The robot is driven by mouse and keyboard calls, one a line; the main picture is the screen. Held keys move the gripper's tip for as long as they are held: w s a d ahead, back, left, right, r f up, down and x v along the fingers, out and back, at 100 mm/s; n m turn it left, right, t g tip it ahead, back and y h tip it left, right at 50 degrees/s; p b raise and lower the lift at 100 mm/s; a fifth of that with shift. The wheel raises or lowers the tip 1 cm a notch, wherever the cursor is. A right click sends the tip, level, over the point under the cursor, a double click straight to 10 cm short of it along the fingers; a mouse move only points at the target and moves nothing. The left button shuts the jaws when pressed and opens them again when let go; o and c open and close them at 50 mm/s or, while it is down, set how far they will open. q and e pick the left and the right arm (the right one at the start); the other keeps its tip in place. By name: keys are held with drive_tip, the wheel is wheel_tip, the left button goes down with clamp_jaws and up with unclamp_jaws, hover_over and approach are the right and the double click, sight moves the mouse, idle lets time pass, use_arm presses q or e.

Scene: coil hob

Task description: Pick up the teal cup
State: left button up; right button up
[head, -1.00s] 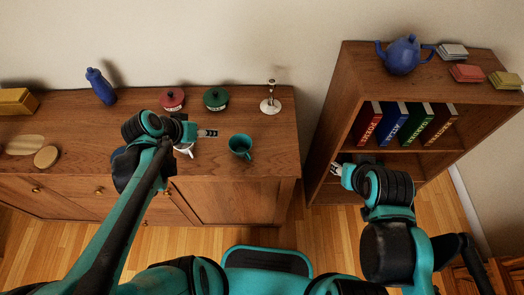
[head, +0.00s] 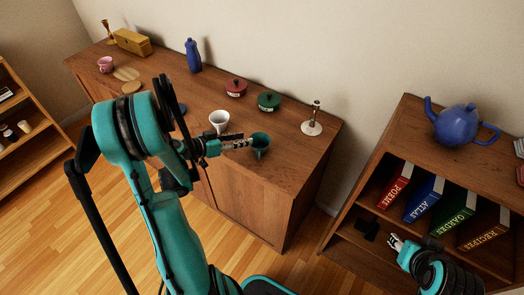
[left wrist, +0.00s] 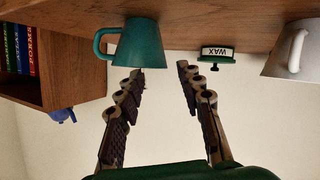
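The teal cup (head: 261,145) stands upright on the wooden sideboard near its front right part. In the left wrist view, which appears upside down, the cup (left wrist: 139,45) has its handle at the left. My left gripper (head: 243,143) is beside the cup, coming from the left at low height. In the left wrist view its two fingers (left wrist: 160,72) are apart with nothing between them. The cup is just beyond the tips, lined up with the left finger; I cannot tell whether they touch. My right gripper (head: 396,242) is away by the bookshelf; its finger opening is unclear.
A white cup (head: 219,121) stands left of the teal cup, close to my left gripper. A bookshelf (head: 392,135) with a blue teapot (head: 457,124) stands at right.

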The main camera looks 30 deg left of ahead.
sight(259, 136)
use_arm(q)
drive_tip(key=b+x, duration=0.1)
drive_tip(key=x, duration=0.5)
drive_tip(key=shift+s, duration=0.1)
clamp_jaws()
